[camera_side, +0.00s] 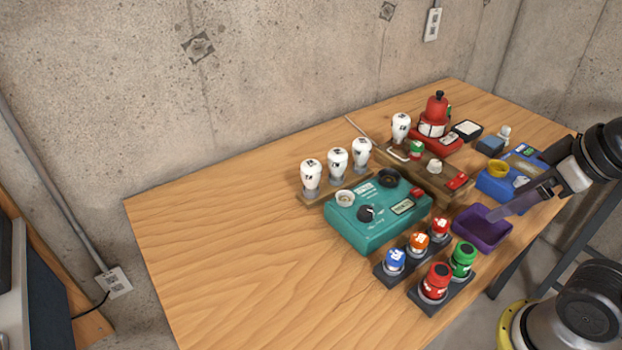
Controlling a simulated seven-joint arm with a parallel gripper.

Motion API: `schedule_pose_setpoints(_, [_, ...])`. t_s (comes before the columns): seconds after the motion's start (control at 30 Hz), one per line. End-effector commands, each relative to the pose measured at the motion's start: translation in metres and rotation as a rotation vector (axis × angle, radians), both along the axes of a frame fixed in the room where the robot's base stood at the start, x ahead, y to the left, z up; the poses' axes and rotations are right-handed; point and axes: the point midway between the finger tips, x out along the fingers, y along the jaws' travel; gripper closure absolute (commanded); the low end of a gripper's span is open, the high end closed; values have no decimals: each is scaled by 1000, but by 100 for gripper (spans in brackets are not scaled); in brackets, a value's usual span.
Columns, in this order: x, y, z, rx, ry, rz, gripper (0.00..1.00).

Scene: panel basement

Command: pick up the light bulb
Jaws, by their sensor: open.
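Three white light bulbs stand upright in a row on a wooden holder (322,197): a left bulb (311,176), a middle bulb (337,164) and a right bulb (361,154). Another white bulb (401,127) stands behind the wooden board (432,180), to the right of the row. My gripper (503,212) is at the right, over or near the purple tray (483,228), well apart from the bulbs. Its fingers are open and look empty. Its exact height above the tray is hard to tell.
A teal box (366,232) with knobs stands in front of the bulbs. A red device (435,118) and a blue box (511,175) are at the right. The table's left side is clear.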

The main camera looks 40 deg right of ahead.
Motion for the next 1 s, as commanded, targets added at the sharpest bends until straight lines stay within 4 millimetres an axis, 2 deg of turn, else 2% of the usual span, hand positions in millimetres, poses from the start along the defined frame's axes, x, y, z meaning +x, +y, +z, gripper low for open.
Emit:
schedule_pose_setpoints(0.17, [-5, 0, 1, -49, 25, 96, 7])
schedule_pose_setpoints(0.27, [3, 0, 28, -112, 4, 209, 7])
schedule_pose_setpoints(0.47, [42, 3, 82, -216, 26, 433, 7])
schedule_pose_setpoints(0.6, [86, 9, 115, -281, 64, 604, 7])
schedule_pose_setpoints(0.73, [134, 18, 136, -330, 105, 767, 7])
schedule_pose_setpoints(0.87, [184, 30, 143, -363, 148, 912, 7])
schedule_pose_setpoints(1.0, [237, 47, 135, -384, 195, 1049, 7])
